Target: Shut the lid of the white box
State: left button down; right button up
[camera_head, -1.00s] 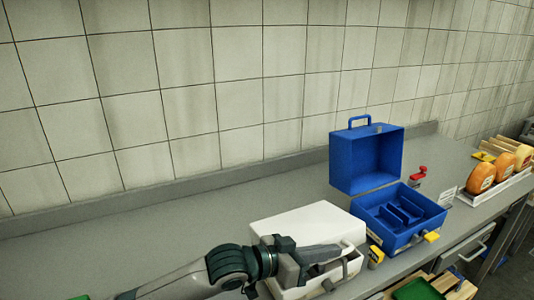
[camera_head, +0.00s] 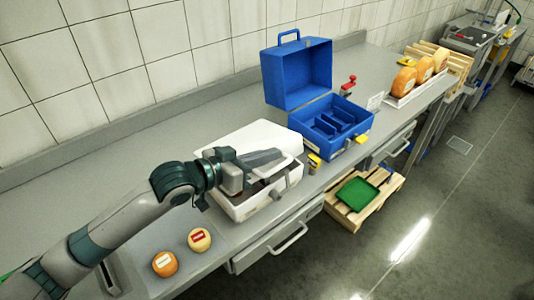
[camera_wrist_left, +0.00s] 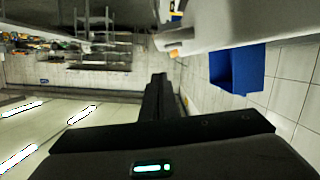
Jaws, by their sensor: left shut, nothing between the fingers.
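The white box (camera_head: 238,208) stands on the grey counter, left of the open blue case. Its white lid (camera_head: 265,134) is low over the body, and a dark gap shows at the front between lid and body, so it looks not fully down. My left gripper (camera_head: 278,156) is shut and empty, lying across the front of the lid and pointing right; whether it touches the lid I cannot tell. In the left wrist view my shut fingers (camera_wrist_left: 158,97) show dark, with a pale surface, probably the lid, close above right. My right gripper is not in view.
The blue case (camera_head: 335,122) stands open beside the white box. A yellow item (camera_head: 314,162) is near its front corner. A pallet with a green tray (camera_head: 357,190) is below.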

pick_arm(q)
jog(key=shift+w+r+p, duration=0.1)
jog(key=shift+r+p, duration=0.2)
jog(key=shift+r, duration=0.35)
jog(key=shift+s+a+f+b, duration=0.3)
jog(key=shift+s+a+b, duration=0.2)
jog(key=shift+b, duration=0.2)
jog(key=b+v, duration=0.3)
jog(key=v, duration=0.5)
jog(key=shift+s+a+r, duration=0.25)
jog(key=shift+r, duration=0.05)
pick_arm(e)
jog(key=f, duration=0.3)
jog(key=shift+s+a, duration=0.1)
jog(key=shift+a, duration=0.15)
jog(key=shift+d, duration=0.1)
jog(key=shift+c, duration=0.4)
